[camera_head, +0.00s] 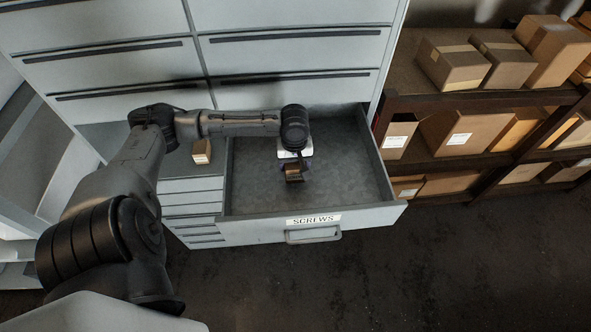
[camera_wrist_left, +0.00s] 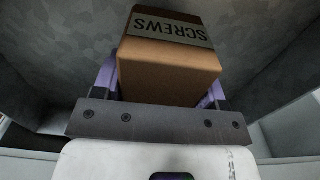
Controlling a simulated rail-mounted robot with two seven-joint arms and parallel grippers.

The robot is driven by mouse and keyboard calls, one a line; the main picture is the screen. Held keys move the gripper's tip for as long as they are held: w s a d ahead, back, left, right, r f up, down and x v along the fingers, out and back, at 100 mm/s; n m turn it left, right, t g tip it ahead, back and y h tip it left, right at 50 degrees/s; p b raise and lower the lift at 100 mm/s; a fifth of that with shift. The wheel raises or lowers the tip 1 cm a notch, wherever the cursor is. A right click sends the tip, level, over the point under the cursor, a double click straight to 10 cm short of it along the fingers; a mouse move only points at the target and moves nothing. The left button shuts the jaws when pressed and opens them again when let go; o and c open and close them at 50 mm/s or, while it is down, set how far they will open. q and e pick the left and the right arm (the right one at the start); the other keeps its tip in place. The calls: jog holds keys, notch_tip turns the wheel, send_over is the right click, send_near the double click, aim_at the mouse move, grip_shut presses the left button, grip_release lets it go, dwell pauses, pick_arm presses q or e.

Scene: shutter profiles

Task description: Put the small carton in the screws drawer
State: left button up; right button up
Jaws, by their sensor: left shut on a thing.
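The screws drawer (camera_head: 350,205) is pulled open and carries a SCREWS label on its front. My left gripper (camera_head: 292,166) is over the inside of the drawer, pointing down, and is shut on a small brown carton (camera_head: 294,174). In the left wrist view the carton (camera_wrist_left: 168,75) sits between the fingers of the gripper (camera_wrist_left: 165,95), with an upside-down SCREWS label on it. The grey drawer floor shows behind it. I cannot tell whether the carton touches the floor. My right gripper is not in view.
Another small carton (camera_head: 202,151) stands on the ledge left of the open drawer. Closed drawers (camera_head: 290,50) rise behind it. A shelf rack (camera_head: 470,102) with several cardboard boxes stands at the right. The drawer floor around the held carton is clear.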

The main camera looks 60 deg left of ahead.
pick_arm(q)
jog(key=shift+f+p, duration=0.35)
jog(key=shift+f, duration=1.75)
jog(key=o, duration=1.1)
jog(key=shift+f, duration=0.1)
jog(key=shift+c, duration=0.2)
notch_tip(320, 180, up, 11)
jog(key=shift+r+b, duration=0.1)
jog(key=shift+b, duration=0.65)
jog(key=shift+r, duration=0.55)
